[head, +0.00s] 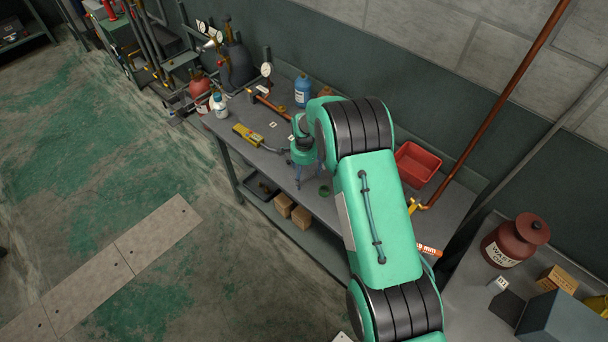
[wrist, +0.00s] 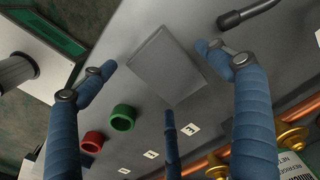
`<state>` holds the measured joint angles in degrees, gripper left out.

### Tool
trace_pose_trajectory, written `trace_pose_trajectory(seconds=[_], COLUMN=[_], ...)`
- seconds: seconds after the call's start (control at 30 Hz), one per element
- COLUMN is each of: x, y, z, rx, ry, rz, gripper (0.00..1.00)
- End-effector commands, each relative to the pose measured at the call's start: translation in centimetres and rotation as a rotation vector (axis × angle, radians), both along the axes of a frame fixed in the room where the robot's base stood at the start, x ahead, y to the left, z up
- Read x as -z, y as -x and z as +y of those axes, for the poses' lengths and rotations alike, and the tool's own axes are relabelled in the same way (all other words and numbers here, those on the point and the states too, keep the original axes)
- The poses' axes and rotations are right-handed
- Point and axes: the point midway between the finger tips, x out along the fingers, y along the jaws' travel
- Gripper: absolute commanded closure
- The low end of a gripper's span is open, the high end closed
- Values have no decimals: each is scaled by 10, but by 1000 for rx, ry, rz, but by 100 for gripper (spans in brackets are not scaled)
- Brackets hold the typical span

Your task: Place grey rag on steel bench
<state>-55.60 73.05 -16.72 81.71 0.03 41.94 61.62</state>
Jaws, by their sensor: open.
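The steel bench (head: 275,182) runs along the wall in the head view; its bare grey top also shows in the wrist view (wrist: 215,100). A flat, folded grey square, which looks like the grey rag (wrist: 165,66), lies on the bench top between my spread fingers in the wrist view. My gripper (wrist: 158,76) is open above it, its blue fingers apart from it on the sides. In the head view my gripper (head: 306,181) points down over the middle of the bench. The rag cannot be made out there, hidden by my gripper and arm.
A green ring (wrist: 122,117) and a red ring (wrist: 92,141) lie near the rag. A yellow meter (head: 247,135), a blue canister (head: 302,91) and a red tray (head: 417,164) stand on the bench. White number tags lie near the copper pipe (wrist: 240,155).

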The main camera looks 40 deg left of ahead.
Motion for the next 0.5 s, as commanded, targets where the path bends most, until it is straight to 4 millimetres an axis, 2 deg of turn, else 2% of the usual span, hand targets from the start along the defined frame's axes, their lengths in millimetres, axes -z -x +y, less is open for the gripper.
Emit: trace_pose_trajectory(seconds=[0.27,0.5], x=[-25,-56], y=[-1,-1], z=[1,1], rx=[0,0], ry=[-3,-3], rz=[-1,-1], gripper=[11,11])
